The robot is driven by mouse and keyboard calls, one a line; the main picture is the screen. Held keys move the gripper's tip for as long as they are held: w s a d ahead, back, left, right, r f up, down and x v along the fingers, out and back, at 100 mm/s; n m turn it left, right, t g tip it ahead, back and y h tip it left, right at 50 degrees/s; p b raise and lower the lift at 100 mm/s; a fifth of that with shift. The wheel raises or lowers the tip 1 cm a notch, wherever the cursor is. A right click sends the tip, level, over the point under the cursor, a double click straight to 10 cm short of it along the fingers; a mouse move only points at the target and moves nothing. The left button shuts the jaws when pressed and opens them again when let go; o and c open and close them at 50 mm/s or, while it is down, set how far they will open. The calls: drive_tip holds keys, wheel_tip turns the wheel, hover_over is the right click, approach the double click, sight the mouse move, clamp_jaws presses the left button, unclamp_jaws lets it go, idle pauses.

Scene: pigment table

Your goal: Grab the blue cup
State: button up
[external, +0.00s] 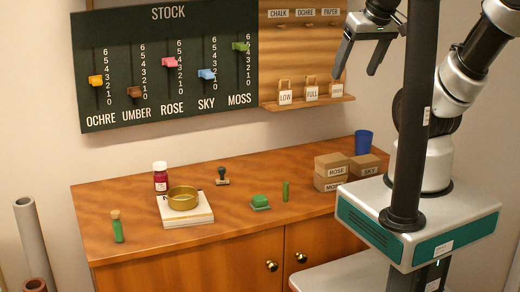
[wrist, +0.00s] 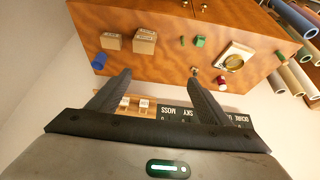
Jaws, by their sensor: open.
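The blue cup (external: 363,142) stands upright at the back right of the wooden cabinet top, behind the small cardboard boxes. In the wrist view the blue cup (wrist: 99,61) shows at the left edge of the cabinet top, left of the boxes. My gripper (external: 358,72) is open and empty, high above the cabinet top in front of the wall boards. In the wrist view my gripper (wrist: 160,80) has its two dark fingers spread wide, with the cup beyond and to the left of them.
Cardboard boxes (external: 331,167) are stacked right by the cup. A brass bowl (external: 183,198) on a white block, a red jar (external: 160,177), a stamp (external: 222,176), green items (external: 260,202) and a corked green vial (external: 117,228) stand farther left. The wall shelf (external: 310,103) is near my gripper.

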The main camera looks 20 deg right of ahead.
drive_tip(key=m+g+h+b, duration=0.25)
drive_tip(key=m+b, duration=0.45)
drive_tip(key=b, duration=0.6)
hover_over(363, 142)
drive_tip(key=s, duration=0.2)
wheel_tip(363, 142, down, 21)
drive_tip(key=shift+t, duration=0.45)
drive_tip(key=b+x, duration=0.1)
drive_tip(key=x, duration=1)
drive_tip(key=shift+f, duration=0.25)
drive_tip(key=shift+a+b+x, duration=0.15)
drive_tip(key=shift+b+x, duration=0.05)
drive_tip(key=shift+x, duration=1.3)
drive_tip(key=shift+a+b+x, duration=0.15)
drive_tip(key=shift+a+x, duration=0.05)
drive_tip(key=shift+x, duration=1.25)
drive_tip(key=shift+c, duration=0.2)
drive_tip(key=c, duration=1.1)
